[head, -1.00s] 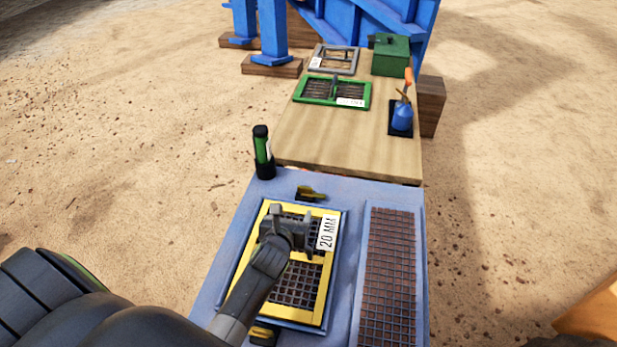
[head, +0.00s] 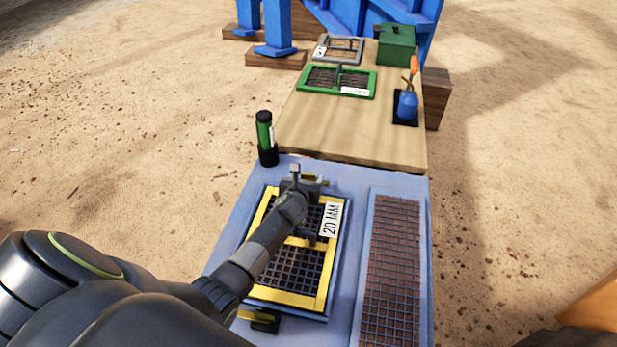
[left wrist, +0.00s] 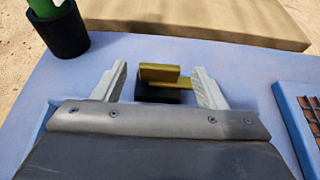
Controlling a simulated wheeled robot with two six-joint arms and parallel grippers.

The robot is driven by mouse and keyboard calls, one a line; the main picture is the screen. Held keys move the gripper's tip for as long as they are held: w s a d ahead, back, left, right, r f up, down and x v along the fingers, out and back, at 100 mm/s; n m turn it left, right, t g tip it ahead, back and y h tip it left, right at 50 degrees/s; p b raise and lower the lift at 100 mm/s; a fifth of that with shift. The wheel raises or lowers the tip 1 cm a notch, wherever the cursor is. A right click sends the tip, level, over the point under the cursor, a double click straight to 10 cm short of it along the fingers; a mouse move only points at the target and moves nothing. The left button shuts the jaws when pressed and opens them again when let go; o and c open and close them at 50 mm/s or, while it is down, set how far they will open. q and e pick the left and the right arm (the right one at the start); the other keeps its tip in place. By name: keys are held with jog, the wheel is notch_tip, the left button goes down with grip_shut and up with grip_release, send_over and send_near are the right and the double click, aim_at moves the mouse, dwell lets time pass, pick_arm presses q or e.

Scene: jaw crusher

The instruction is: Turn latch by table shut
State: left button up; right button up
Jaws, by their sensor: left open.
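The latch by the table is a yellow bar on a dark base (left wrist: 160,77), at the far end of the yellow screen frame (head: 320,285). In the left wrist view it lies between the two fingers of my left gripper (left wrist: 158,82), with a gap on each side. In the head view my left gripper (head: 304,180) hides most of the latch. The gripper is open and holds nothing. A second yellow latch (head: 255,316) sits at the near end of the frame, partly hidden by my arm. My right gripper is out of view.
A green bottle in a dark holder (head: 265,138) stands left of the latch, near my gripper. The wooden table (head: 345,135) begins just beyond. It bears a green screen, a grey screen, a green box and a blue can. A rusty mesh panel (head: 393,260) lies right.

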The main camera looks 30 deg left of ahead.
aim_at(308, 175)
pick_arm(q)
jog(key=shift+b+x, duration=0.5)
jog(key=shift+x, duration=1.2)
jog(key=c, duration=1)
